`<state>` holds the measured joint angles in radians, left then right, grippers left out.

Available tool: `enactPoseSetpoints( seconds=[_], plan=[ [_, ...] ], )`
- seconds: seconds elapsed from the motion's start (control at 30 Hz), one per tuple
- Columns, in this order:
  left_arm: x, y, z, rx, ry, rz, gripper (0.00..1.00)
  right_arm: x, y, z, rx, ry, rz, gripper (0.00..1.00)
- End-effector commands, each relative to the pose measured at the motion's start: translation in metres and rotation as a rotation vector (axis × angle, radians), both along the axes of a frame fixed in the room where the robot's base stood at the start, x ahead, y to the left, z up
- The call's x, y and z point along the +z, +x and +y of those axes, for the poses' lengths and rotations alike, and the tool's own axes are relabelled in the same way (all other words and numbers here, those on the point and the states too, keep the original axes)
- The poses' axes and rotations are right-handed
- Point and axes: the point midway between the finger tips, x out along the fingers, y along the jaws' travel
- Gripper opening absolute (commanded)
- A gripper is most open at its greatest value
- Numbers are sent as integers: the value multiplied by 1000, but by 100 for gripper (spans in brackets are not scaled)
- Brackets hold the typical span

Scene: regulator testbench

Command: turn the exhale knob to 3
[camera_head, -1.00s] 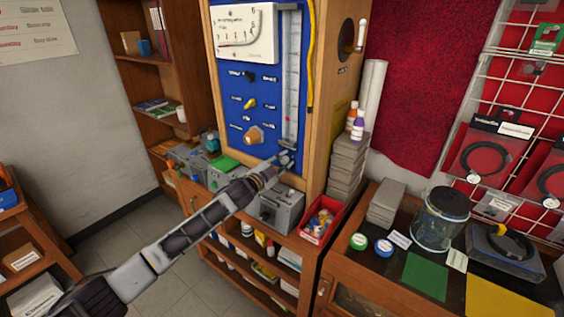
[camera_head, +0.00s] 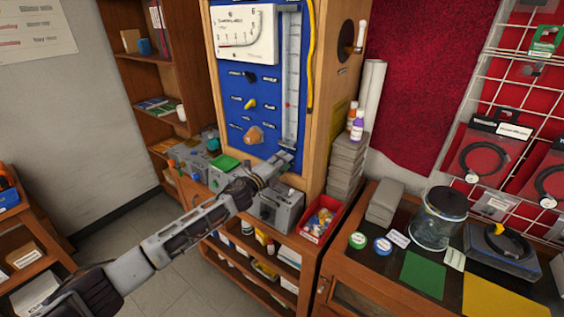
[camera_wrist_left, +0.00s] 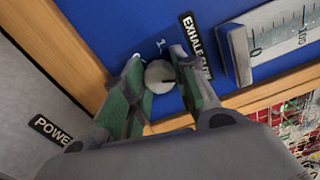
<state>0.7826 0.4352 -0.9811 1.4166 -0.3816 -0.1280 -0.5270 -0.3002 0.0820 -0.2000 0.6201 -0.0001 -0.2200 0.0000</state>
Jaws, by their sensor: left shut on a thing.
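The blue test panel (camera_head: 232,110) stands in a wooden cabinet in the head view. My left gripper (camera_head: 285,157) is at its lower right, below the vertical scale, and hides the exhale knob there. In the left wrist view my left gripper (camera_wrist_left: 162,82) has its two green-padded fingers on either side of the round pale exhale knob (camera_wrist_left: 159,74), shut on it. A white 1 shows by the knob, with another mark partly hidden by the left finger. The knob's pointer setting cannot be read. My right gripper is not in view.
An orange knob (camera_head: 253,134), a yellow knob (camera_head: 250,104) and a black knob (camera_head: 251,77) sit on the panel. Grey boxes (camera_head: 281,208) and a red bin (camera_head: 321,219) stand on the shelf below. In the wrist view a scale (camera_wrist_left: 285,30) lies right of the knob.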

Motion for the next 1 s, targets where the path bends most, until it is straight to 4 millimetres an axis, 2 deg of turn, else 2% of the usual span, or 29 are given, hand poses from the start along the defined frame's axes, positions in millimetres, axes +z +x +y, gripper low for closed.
enactPoseSetpoints(
  seconds=[0.6, 1.0],
  plan=[
    [-3, -1, -1, -3, 435, -313, 4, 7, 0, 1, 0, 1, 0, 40],
    [-4, -1, -1, -4, 537, -386, 4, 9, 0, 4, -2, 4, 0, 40]
  ],
)
